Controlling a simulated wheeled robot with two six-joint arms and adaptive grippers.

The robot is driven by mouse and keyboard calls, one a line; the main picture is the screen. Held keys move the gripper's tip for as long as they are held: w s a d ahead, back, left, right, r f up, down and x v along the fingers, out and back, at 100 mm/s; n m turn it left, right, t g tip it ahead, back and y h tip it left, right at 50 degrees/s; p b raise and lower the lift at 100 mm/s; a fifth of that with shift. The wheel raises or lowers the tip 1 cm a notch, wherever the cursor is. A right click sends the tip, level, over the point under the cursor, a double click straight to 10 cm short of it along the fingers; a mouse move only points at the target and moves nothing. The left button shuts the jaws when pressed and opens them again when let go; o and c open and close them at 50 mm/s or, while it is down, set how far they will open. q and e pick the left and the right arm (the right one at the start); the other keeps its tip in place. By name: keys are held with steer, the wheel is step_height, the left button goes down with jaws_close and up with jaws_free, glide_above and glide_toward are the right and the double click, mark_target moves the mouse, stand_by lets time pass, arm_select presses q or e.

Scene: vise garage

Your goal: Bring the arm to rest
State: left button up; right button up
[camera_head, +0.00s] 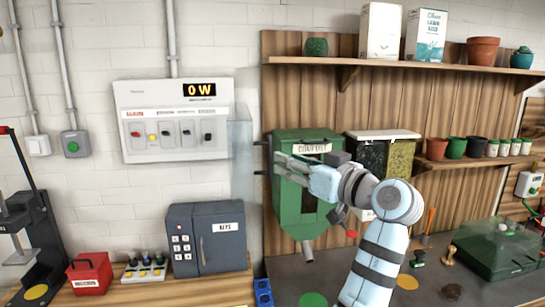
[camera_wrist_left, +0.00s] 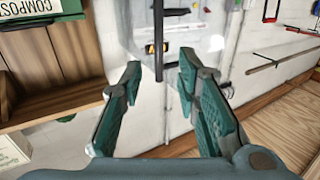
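My left gripper (camera_head: 281,161) is in front of the green compost box (camera_head: 287,208) in the head view, with its fingers pointing left. Its arm rises from the bottom edge. In the left wrist view the two green-padded fingers (camera_wrist_left: 158,75) stand apart with nothing held between them. A thin dark upright rod shows beyond the gap, and I cannot tell how far off it is. The compost box is partly hidden by the gripper and wrist; part of it also shows at the upper left of the wrist view (camera_wrist_left: 38,37). My right gripper is in neither view.
A clear panel (camera_head: 242,150) stands just left of the gripper. A switch panel (camera_head: 150,147) reading 0 W hangs on the wall. Below are a grey key box (camera_head: 182,263) and a red box (camera_head: 90,273). Shelves (camera_head: 400,66) with pots are at right.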

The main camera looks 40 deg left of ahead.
arm_select(q)
steer(key=w+d+r+m+t, duration=0.1)
steer(key=w+d+m+t, duration=0.4)
steer(key=w+d, duration=0.1)
steer(key=w+d+f+m+t+h, duration=0.7)
steer(key=w+f+m+h, duration=0.15)
steer(key=w+f, duration=0.25)
steer(key=d+f+m+g+h+b, duration=0.1)
steer(key=d+f+m+g+h, duration=0.2)
steer(key=f, duration=1.6)
steer(key=d+f+m+h+b, duration=0.15)
steer(key=f+h, duration=0.25)
steer(key=f, duration=1.4)
steer(key=s+a+f+n+g+h+b, duration=0.15)
steer(key=s+f+g, duration=0.35)
steer(key=s+f, duration=2.25)
steer(key=s+a+f+g, duration=0.2)
steer(key=s+f, duration=0.2)
steer(key=s, duration=0.7)
steer(key=s+a+f+g+b, duration=0.1)
steer(key=s+f, duration=0.4)
steer(key=s, duration=0.6)
steer(key=s+a+f+g+b, duration=0.1)
steer(key=s+a+f+g, duration=0.2)
steer(key=s, duration=0.9)
steer(key=shift+a+f, duration=0.75)
steer(key=shift+f, duration=0.15)
